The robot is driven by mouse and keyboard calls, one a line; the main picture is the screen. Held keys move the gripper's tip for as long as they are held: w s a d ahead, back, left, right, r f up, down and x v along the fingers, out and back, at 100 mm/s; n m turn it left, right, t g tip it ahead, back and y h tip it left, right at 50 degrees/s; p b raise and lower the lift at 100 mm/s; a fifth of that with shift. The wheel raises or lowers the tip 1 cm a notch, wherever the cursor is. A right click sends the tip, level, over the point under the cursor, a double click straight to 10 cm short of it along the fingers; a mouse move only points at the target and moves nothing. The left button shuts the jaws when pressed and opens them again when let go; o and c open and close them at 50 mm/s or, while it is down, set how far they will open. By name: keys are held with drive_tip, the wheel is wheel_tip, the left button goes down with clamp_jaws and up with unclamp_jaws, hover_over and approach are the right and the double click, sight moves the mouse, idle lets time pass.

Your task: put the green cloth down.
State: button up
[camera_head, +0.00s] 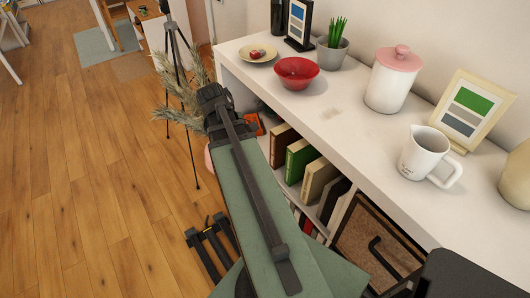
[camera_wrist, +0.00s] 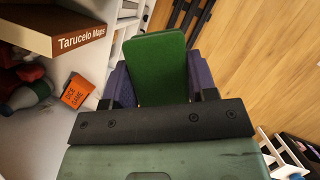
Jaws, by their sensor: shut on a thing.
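The green cloth (camera_wrist: 155,62) shows in the wrist view as a flat, smooth, round-cornered piece. My gripper (camera_wrist: 158,84) is shut on it, with a purplish finger on each side. The cloth is held beside the open shelf, with wood floor in view beyond it. I cannot tell how high it is or whether it touches anything. In the head view my arm hides the cloth and the fingers.
In the wrist view, an orange dice game box (camera_wrist: 76,93) and a brown maps box (camera_wrist: 75,35) are left of my gripper. In the head view, the white shelf top (camera_head: 335,120) holds a red bowl (camera_head: 296,72), a canister (camera_head: 391,82) and a jug (camera_head: 424,153). Floor (camera_head: 90,180) is clear left.

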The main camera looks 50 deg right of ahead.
drive_tip(key=w+d+f+n+b, duration=0.1)
drive_tip(key=w+d+f+b, duration=0.3)
drive_tip(key=f+b, duration=0.45)
drive_tip(key=w+d+f+n+b, duration=0.1)
drive_tip(key=w+d+f+b, duration=0.1)
drive_tip(key=w+f+b, duration=0.6)
drive_tip(key=w+d+f+n+t+h+b, duration=0.1)
drive_tip(key=w+d+f+n+h+b, duration=0.1)
drive_tip(key=w+d+f+n, duration=0.35)
drive_tip(key=s+d, duration=0.3)
drive_tip(key=d, duration=0.1)
drive_tip(key=s+d+r, duration=0.1)
drive_tip(key=s+d, duration=0.2)
drive_tip(key=d, duration=0.1)
drive_tip(key=s+d, duration=0.3)
drive_tip(key=d, duration=0.1)
drive_tip(key=shift+s+d+r, duration=0.3)
drive_tip(key=b+x, duration=0.4)
drive_tip(key=shift+w+f, duration=0.1)
drive_tip(key=shift+f, duration=0.05)
drive_tip(key=shift+r, duration=0.25)
drive_tip(key=shift+f, duration=0.15)
drive_tip(key=o, duration=0.9)
